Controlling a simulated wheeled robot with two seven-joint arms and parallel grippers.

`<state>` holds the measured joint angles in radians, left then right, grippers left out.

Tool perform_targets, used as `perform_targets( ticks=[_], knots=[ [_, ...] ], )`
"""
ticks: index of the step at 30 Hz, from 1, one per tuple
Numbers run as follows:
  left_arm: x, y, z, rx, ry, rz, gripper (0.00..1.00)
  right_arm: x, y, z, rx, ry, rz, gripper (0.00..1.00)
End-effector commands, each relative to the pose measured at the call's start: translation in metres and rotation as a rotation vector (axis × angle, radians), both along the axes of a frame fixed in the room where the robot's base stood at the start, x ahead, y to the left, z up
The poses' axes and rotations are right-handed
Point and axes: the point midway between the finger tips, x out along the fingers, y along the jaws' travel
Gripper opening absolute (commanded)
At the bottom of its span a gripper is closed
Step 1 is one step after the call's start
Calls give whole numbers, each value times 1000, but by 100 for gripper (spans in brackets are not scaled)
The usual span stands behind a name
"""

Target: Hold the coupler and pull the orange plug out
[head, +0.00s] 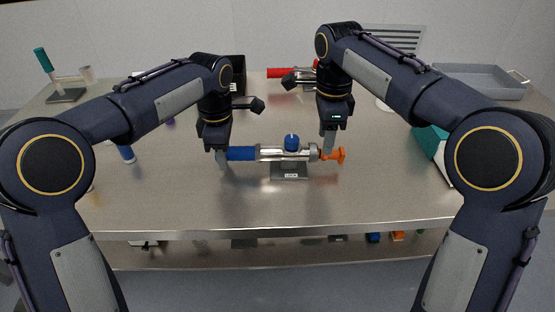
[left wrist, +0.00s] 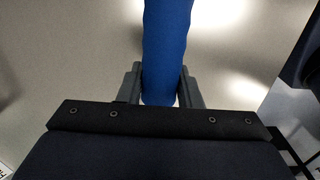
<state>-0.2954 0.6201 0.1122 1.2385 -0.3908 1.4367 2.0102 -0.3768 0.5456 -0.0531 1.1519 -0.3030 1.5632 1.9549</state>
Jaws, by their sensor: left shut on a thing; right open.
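The coupler (head: 270,153) is a silver cylinder lying level on a small stand (head: 290,172) at the middle of the table. It has a blue sleeve (head: 242,154) at its left end and a blue knob (head: 292,142) on top. The orange plug (head: 338,155) sits at its right end. My left gripper (head: 222,160) is shut on the blue sleeve, which also shows between its fingers in the left wrist view (left wrist: 166,50). My right gripper (head: 328,150) is open at the orange plug, its fingers beside the plug's neck; the far finger is hidden.
A red-ended cylinder (head: 281,72) and a black bin (head: 237,70) stand at the back. A grey tray (head: 485,80) is at the back right, a teal box (head: 432,145) at the right. A blue item (head: 127,153) lies at the left. The table's front (head: 280,212) is clear.

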Motion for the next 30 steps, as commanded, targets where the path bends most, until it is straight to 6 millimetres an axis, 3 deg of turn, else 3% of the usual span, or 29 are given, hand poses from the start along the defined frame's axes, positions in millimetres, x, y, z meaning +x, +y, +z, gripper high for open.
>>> perform_targets(
  ticks=[9,21,30],
  knots=[
    [0,0,0,1,1,0,0,0,0,-34,0,1,2,47],
    [0,0,0,1,1,0,0,0,0,-40,1,0,1,47],
    [0,0,0,1,1,0,0,0,0,-40,1,0,1,10]
  ],
)
